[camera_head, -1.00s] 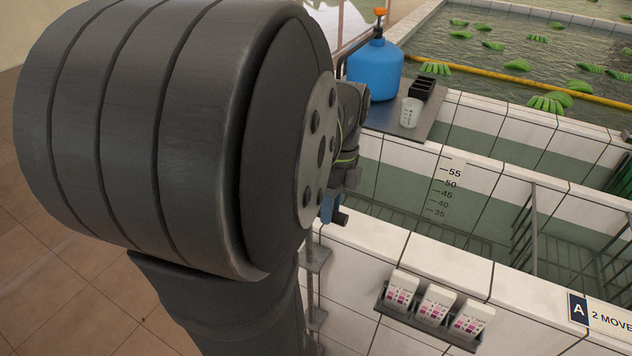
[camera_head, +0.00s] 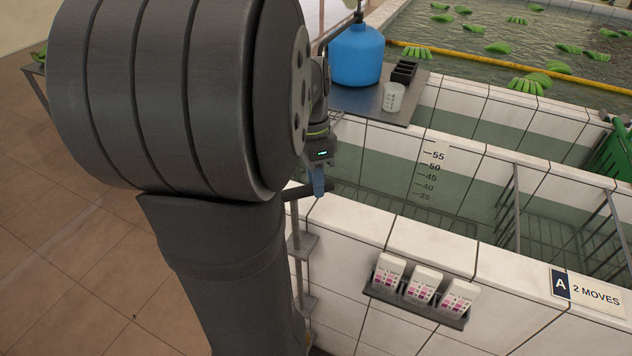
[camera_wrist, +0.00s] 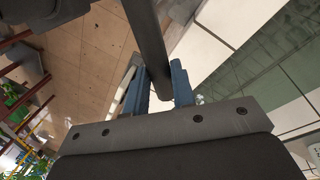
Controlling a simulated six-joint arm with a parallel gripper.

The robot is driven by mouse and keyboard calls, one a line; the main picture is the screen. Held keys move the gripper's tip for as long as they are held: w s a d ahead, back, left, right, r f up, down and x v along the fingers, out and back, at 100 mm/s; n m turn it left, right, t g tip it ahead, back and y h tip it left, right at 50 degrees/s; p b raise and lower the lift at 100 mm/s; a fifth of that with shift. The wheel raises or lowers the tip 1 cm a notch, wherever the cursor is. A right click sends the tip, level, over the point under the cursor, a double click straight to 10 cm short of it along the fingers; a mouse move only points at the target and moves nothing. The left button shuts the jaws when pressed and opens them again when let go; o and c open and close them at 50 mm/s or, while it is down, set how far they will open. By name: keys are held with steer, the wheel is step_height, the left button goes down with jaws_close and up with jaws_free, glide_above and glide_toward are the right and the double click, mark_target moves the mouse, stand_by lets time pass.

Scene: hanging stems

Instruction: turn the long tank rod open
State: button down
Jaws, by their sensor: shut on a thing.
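The long tank rod (camera_head: 296,226) is a thin grey upright rod in brackets on the outside of the tiled tank wall, left of the test boxes. A dark bar handle (camera_head: 293,191) sits at its top. My gripper (camera_head: 319,184), with blue fingers, is at this bar in the head view. In the wrist view my gripper (camera_wrist: 160,84) has a finger on each side of the dark round bar (camera_wrist: 149,38) and is shut on it. The bar runs up out of that picture. My arm hides part of the area left of the rod.
The tiled tank (camera_head: 350,217) has a depth scale and wire racks inside. A shelf of test boxes (camera_head: 421,287) hangs on its front. A blue container (camera_head: 357,58) and a beaker (camera_head: 393,98) stand on a ledge behind. Open floor lies left.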

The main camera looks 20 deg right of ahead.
steer(key=shift+w+a+r+n+t+h, duration=0.1)
steer(key=shift+w+a+n+h, duration=0.35)
steer(key=shift+n, duration=1.1)
steer(key=shift+w+a+f+n+t+h, duration=0.1)
steer(key=shift+w+n, duration=0.65)
steer(key=shift+n, duration=0.75)
steer(key=shift+w+a+r+n+t+h, duration=0.1)
steer(key=shift+w+a+n+h, duration=0.35)
steer(key=shift+n, duration=1.1)
steer(key=shift+w+d, duration=0.1)
steer(key=shift+w, duration=0.05)
steer(key=c, duration=1.2)
jaws_free()
steer(key=shift+c, duration=0.2)
steer(key=v, duration=1.7)
steer(key=shift+d+r, duration=0.2)
steer(key=x, duration=1.7)
steer(key=shift+a+f, duration=0.2)
steer(key=shift+f, duration=0.1)
